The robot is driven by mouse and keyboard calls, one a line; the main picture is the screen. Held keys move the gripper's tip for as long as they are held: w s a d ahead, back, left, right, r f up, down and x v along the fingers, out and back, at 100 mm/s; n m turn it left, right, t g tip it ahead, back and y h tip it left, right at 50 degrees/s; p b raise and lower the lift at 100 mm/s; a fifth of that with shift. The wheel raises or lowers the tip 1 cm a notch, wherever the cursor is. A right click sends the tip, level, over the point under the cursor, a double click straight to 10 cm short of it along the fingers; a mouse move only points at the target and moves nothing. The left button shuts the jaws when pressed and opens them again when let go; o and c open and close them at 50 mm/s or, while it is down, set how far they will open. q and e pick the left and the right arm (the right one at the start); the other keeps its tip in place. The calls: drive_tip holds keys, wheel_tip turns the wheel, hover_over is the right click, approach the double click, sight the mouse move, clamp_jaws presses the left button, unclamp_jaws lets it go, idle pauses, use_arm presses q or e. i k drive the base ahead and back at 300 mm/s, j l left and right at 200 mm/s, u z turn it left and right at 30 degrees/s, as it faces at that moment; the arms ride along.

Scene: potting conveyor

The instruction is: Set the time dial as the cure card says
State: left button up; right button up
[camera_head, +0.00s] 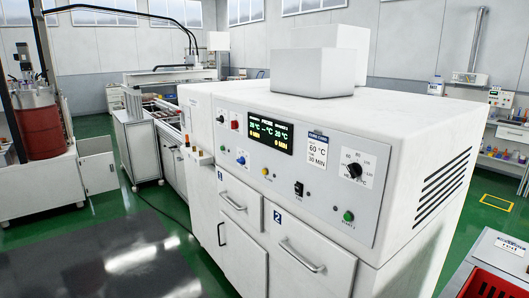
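A white curing cabinet (300,105) with a sloped control panel fills the middle. The cure card (317,152) on the panel reads 60 °C and 30 MIN. A black dial (354,170) sits right of the card; its scale appears marked in °C, and its exact setting is too small to tell. I cannot make out a dial marked for time. The dark display (271,134) shows 20 °C and 0 MIN readings on both sides. Neither of my grippers is in view.
The panel also holds a black switch (299,188), a green button (347,216), a yellow button (265,171) and a blue one (242,158). Numbered doors with handles (301,257) are below. A red drum (40,122) stands left. Dark floor mat (100,255) is clear.

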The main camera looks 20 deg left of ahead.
sight(241, 160)
drive_tip(key=i+j, duration=0.35)
drive_tip(key=j, duration=0.15)
drive_tip(key=i+j, duration=0.35)
drive_tip(key=j, duration=0.1)
